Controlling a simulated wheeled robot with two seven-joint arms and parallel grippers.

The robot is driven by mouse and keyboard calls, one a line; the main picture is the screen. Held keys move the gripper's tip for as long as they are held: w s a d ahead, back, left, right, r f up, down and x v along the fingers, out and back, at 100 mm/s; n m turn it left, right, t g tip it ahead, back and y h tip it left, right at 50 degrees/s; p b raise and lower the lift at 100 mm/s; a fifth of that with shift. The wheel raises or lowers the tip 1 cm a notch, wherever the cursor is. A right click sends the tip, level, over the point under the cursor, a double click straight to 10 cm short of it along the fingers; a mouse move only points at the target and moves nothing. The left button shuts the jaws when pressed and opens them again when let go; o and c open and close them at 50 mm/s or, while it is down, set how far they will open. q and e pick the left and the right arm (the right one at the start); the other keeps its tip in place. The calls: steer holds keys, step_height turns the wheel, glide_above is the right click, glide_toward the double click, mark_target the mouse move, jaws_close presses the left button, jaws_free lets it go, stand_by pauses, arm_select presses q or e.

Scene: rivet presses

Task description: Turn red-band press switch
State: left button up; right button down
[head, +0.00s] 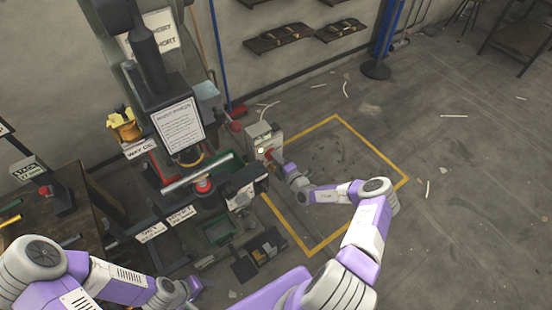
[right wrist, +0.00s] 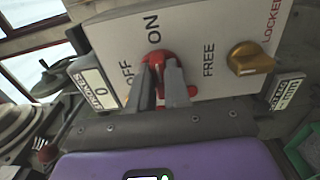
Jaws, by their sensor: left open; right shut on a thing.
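The switch box (head: 262,142) is a pale box on the right side of the press (head: 150,70) in the head view. In the right wrist view its face (right wrist: 205,28) carries ON, OFF, FREE and LOCKED lettering. My right gripper (right wrist: 162,75) is shut on the red switch (right wrist: 153,58) beside ON and OFF; the fingers hide part of it, so its exact setting is unclear. In the head view my right gripper (head: 278,160) meets the box front. My left gripper (head: 190,286) is open, low at the bottom, away from the press.
A yellow knob (right wrist: 250,58) sits right of the red switch, beside FREE and LOCKED. Bins (head: 218,230) stand below the press. Yellow floor lines (head: 375,147) bound clear floor to the right.

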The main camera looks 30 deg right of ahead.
steer(key=shift+a, duration=0.1)
stand_by(0.4)
steer(key=c, duration=1.1)
jaws_free()
steer(key=shift+s, duration=0.1)
steer(key=s, duration=0.2)
steer(key=s+p, duration=0.1)
steer(key=s, duration=0.4)
steer(key=shift+s+d, duration=0.2)
steer(key=shift+d, duration=0.15)
